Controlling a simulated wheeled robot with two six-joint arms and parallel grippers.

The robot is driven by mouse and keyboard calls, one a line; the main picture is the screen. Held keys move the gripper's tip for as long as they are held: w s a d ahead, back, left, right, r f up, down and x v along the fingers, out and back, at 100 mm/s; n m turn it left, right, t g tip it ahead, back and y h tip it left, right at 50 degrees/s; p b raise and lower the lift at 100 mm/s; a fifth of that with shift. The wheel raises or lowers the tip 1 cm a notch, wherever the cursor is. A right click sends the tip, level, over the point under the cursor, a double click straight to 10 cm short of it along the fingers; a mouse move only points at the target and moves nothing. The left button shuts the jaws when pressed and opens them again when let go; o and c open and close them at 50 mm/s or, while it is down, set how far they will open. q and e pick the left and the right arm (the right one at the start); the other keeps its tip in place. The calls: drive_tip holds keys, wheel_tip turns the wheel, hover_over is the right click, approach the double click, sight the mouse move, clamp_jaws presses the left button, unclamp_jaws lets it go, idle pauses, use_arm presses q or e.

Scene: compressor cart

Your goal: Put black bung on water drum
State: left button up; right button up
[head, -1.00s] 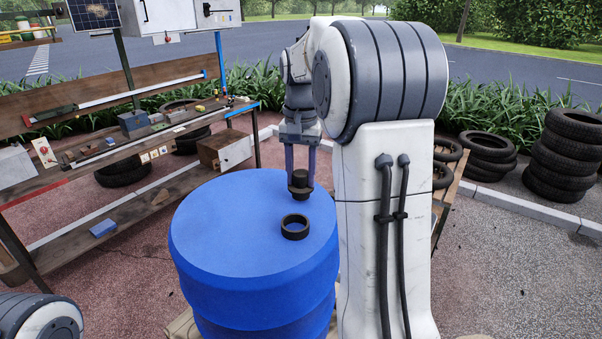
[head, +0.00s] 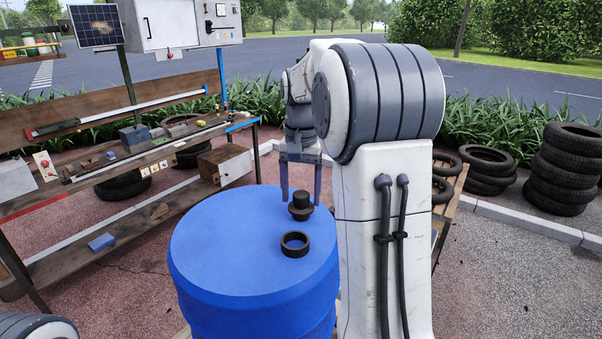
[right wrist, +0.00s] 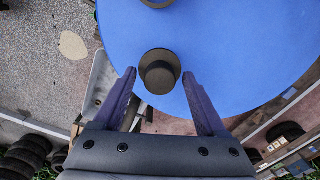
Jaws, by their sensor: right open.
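The black bung (head: 300,206) stands upright on the blue top of the water drum (head: 225,245), behind a black ring (head: 295,244) and apart from it. My right gripper (head: 301,201) is open, with its two fingers pointing down on either side of the bung. In the right wrist view the bung (right wrist: 160,72) lies between the open fingertips (right wrist: 159,76), with a gap on each side. The ring (right wrist: 157,2) is cut off at the top edge there. My left gripper is not in view.
A wooden workbench (head: 150,152) with tools and small items stands to the left. Stacked tyres (head: 566,165) stand at the right. My right arm blocks the view just right of the drum. The drum top left of the bung is clear.

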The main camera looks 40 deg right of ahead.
sight(301, 194)
wheel_tip(301, 194, up, 12)
drive_tip(key=shift+f, duration=0.25)
idle(0.6)
